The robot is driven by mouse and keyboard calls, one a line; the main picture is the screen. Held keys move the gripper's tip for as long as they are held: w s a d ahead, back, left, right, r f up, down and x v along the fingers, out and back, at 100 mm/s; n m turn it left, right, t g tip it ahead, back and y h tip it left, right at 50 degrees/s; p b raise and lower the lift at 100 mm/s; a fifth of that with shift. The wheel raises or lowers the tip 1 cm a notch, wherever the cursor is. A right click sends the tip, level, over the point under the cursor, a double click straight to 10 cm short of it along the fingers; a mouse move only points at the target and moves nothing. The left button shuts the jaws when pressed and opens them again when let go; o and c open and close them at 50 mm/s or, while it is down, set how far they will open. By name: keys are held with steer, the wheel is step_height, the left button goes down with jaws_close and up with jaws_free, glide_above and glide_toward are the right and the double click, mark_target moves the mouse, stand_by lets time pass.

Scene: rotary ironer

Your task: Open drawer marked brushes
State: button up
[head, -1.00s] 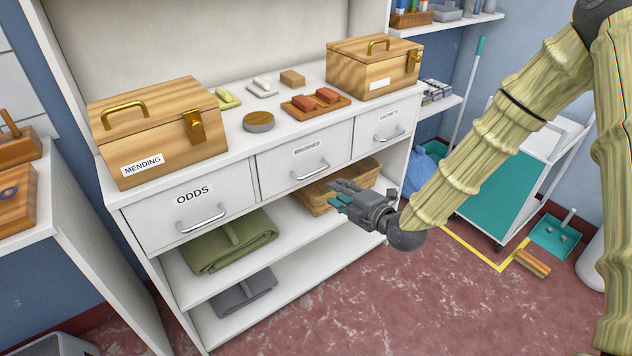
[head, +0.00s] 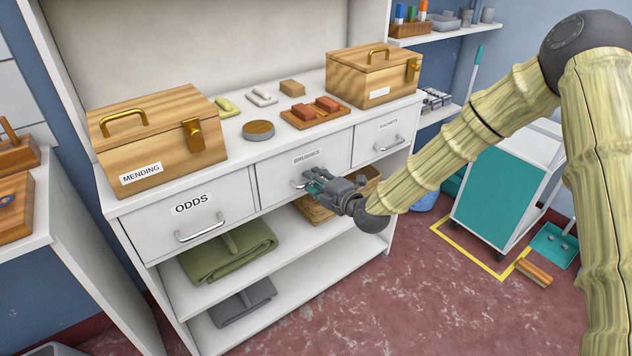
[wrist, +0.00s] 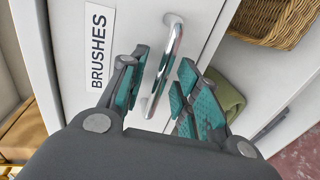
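The drawer marked BRUSHES (head: 283,177) is the middle of three white drawers and looks shut. Its label (wrist: 98,48) reads clearly in the wrist view. Its bright metal bar handle (wrist: 165,65) lies between my two teal-padded fingers in the wrist view. My gripper (head: 312,186) is at the front of this drawer in the head view and hides much of the handle. In the wrist view my gripper (wrist: 162,92) is open, with a gap between the handle and the finger pads on the right. Contact with the left pads is unclear.
The ODDS drawer (head: 190,212) is to the left and another labelled drawer (head: 380,138) to the right. Below are open shelves with a folded green cloth (head: 230,252) and a wicker basket (wrist: 272,20). Wooden boxes, including MENDING (head: 155,142), stand on top.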

steer(key=shift+w+a, duration=0.15)
steer(key=shift+w, duration=0.05)
jaws_close()
steer(key=shift+s+f, duration=0.1)
